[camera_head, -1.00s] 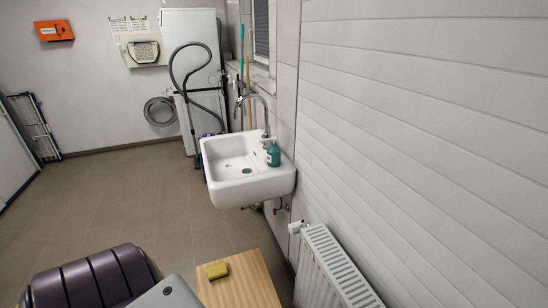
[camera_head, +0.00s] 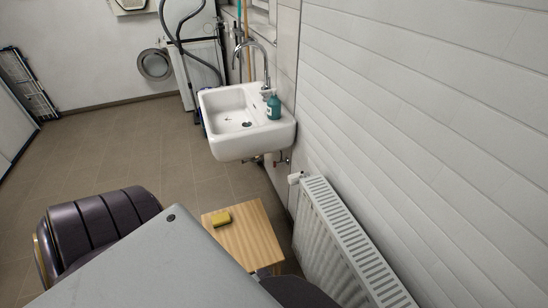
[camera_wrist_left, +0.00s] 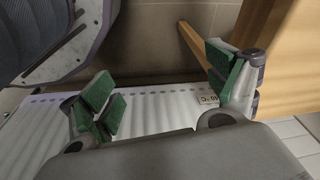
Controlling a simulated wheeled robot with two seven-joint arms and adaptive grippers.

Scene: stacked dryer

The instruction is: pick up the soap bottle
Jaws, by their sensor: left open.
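The soap bottle (camera_head: 274,107) is a small teal bottle with a dark pump top. It stands upright on the back right corner of the white sink (camera_head: 248,147), beside the chrome faucet (camera_head: 250,52). My left gripper (camera_wrist_left: 160,92) shows in the left wrist view. Its two green-padded fingers are spread apart with nothing between them. The bottle is not in that wrist view, and my left gripper is not visible in the head view. My right gripper is in neither view.
A wooden stool (camera_head: 247,243) with a yellow sponge (camera_head: 221,218) stands in front of the sink. A white radiator (camera_head: 345,240) runs along the right wall. A washing machine with a hose stands behind the sink. The tiled floor (camera_head: 110,150) at left is clear.

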